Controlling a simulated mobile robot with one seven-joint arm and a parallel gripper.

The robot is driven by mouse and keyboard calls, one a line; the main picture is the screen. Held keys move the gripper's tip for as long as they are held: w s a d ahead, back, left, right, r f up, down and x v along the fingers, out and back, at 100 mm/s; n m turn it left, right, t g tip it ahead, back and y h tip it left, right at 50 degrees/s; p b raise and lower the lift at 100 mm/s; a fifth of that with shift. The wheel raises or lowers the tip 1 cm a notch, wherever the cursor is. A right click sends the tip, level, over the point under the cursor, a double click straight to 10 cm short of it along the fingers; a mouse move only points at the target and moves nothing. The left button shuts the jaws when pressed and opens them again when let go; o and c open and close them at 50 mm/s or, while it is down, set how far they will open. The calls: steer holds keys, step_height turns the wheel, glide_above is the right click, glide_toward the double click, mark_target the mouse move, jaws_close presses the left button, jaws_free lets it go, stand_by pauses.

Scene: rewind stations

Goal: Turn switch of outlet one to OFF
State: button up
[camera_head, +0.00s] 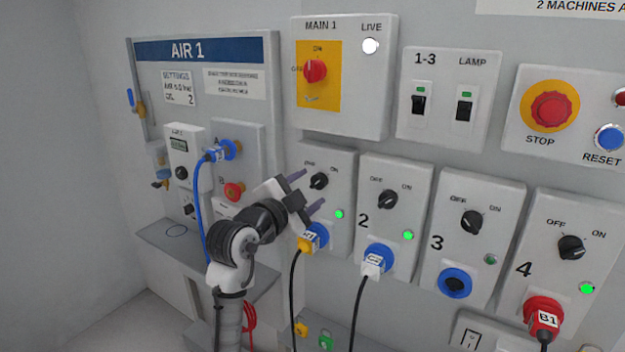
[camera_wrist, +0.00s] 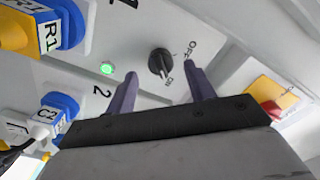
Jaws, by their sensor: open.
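Outlet one is a grey box (camera_head: 341,225) on the wall panel with a black rotary switch (camera_head: 318,181) near its top, OFF at left and ON at right. The switch (camera_wrist: 160,62) also shows in the wrist view, and its pointer seems to be toward ON. A green lamp (camera_head: 339,214) beside it is lit. A blue socket (camera_head: 318,233) below holds a yellow plug (camera_head: 308,243). My gripper (camera_head: 313,188) is open and empty in front of the box. In the wrist view its fingers (camera_wrist: 160,70) stand on either side of the switch; contact cannot be told.
Outlet two (camera_head: 392,178), outlet three (camera_head: 481,196) and outlet four (camera_head: 587,221) stand to the right. The MAIN 1 box (camera_head: 374,107) is above. The AIR 1 panel (camera_head: 260,92) is at left, with a blue hose (camera_head: 199,205). A black cord (camera_head: 294,285) hangs below outlet one.

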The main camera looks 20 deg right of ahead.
mark_target(318, 182)
steer(key=shift+x, duration=1.35)
steer(key=shift+c, duration=0.4)
steer(key=c, duration=0.9)
